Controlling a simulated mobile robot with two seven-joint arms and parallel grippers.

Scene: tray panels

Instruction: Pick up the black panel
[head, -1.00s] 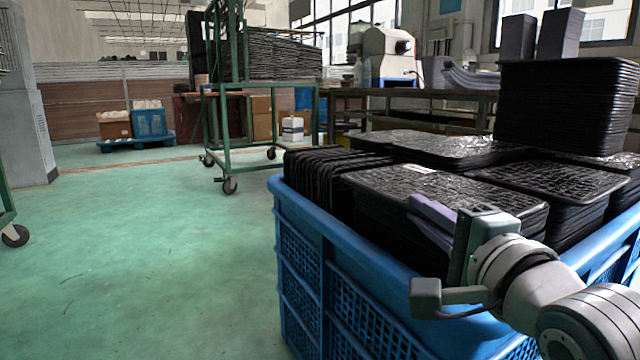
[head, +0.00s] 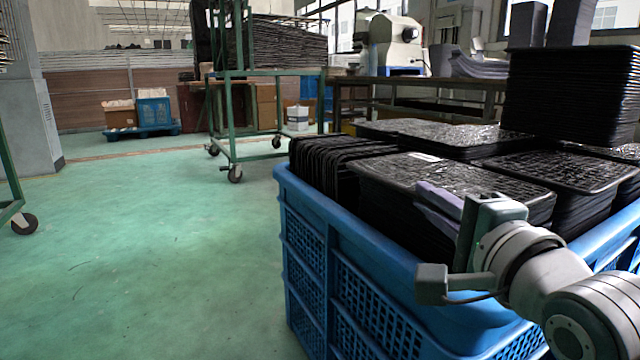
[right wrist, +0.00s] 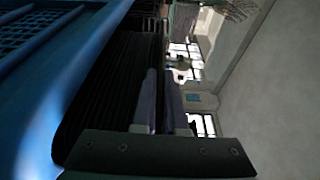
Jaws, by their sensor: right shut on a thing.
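Black panels lie in stacks in a blue crate (head: 350,232). The front stack's top panel (head: 420,174) lies flat with a small white label near its far edge. My right gripper (head: 432,200) is at the near edge of this stack, its purple-grey fingers shut on the top panel's edge. In the right wrist view the fingers (right wrist: 160,95) are close together beside the dark stack (right wrist: 112,88); the gripped edge itself is hard to make out. The panel shows no clear lift off the stack. My left gripper is not in view.
More panel stacks fill the crate, with upright panels (head: 335,165) at its left and a taller stack (head: 572,95) at the back right. A green wheeled rack (head: 232,120) stands behind. The green floor (head: 150,240) at left is clear.

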